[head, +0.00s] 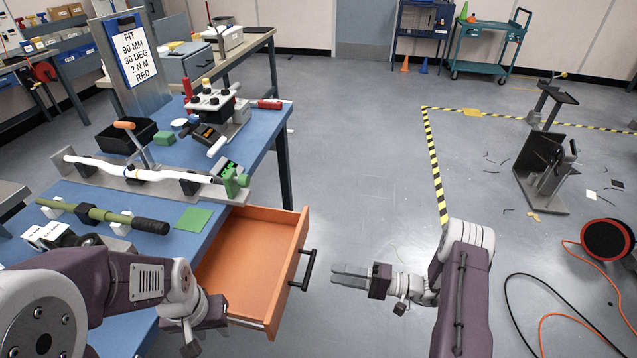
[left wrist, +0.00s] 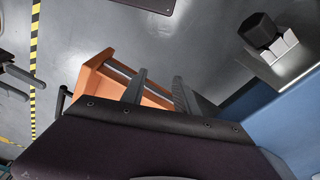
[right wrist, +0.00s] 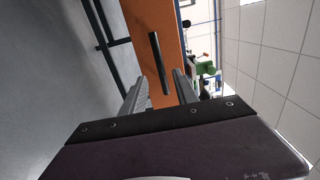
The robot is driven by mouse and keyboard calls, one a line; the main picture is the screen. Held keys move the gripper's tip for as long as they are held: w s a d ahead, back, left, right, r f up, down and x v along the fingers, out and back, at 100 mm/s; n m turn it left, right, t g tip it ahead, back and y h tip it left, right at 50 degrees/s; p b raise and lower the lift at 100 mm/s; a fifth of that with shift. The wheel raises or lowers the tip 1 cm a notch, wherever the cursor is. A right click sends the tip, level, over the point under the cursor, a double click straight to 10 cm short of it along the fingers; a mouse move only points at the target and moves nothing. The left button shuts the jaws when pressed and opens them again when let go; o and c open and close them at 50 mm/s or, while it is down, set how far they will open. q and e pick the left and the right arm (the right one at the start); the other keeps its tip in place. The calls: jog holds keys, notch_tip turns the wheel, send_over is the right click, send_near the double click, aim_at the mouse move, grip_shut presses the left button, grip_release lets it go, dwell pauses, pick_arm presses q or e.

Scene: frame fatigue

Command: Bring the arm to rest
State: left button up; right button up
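My left gripper (head: 190,345) is low at the table's front edge, beside the near end of the open orange drawer (head: 250,265). Its two fingers stand apart and empty in the left wrist view (left wrist: 157,88); the drawer (left wrist: 95,85) shows behind them. My right gripper (head: 348,274) is over the floor to the right of the drawer. Its fingers stand apart and empty in the right wrist view (right wrist: 160,88). The drawer's dark bar handle (head: 303,270) is left of the right gripper, with a gap between them. The handle (right wrist: 160,63) also shows beyond the right fingers.
The blue workbench (head: 262,135) carries a white bent tube (head: 135,174) in a fixture, a green handlebar piece (head: 105,215), a black bin (head: 125,137) and a sign (head: 135,50). Cables and a red reel (head: 608,240) lie right. Floor beyond the right gripper is open.

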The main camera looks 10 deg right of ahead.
jog(key=w+a+r+n+g, duration=0.2)
jog(key=a+r+n+g, duration=0.15)
jog(key=r, duration=0.35)
jog(key=s+a+r+n+g+h, duration=0.4)
jog(key=s+a+r+n+g, duration=0.25)
jog(key=s, duration=0.35)
jog(key=s+d+f+h, duration=0.1)
jog(key=s+d+h, duration=0.1)
jog(key=s+h, duration=0.4)
jog(key=s+d+f+m+t+h, duration=0.2)
jog(key=d+h, duration=0.1)
jog(key=d, duration=0.3)
jog(key=s+d+f+m+t+h, duration=0.1)
jog(key=d+f+t+h, duration=0.15)
jog(key=d, duration=0.25)
jog(key=w+d+r+m+h+p, duration=0.1)
jog(key=w+r+m+p, duration=0.2)
jog(key=r+p, duration=1.2)
jog(key=shift+d, duration=0.3)
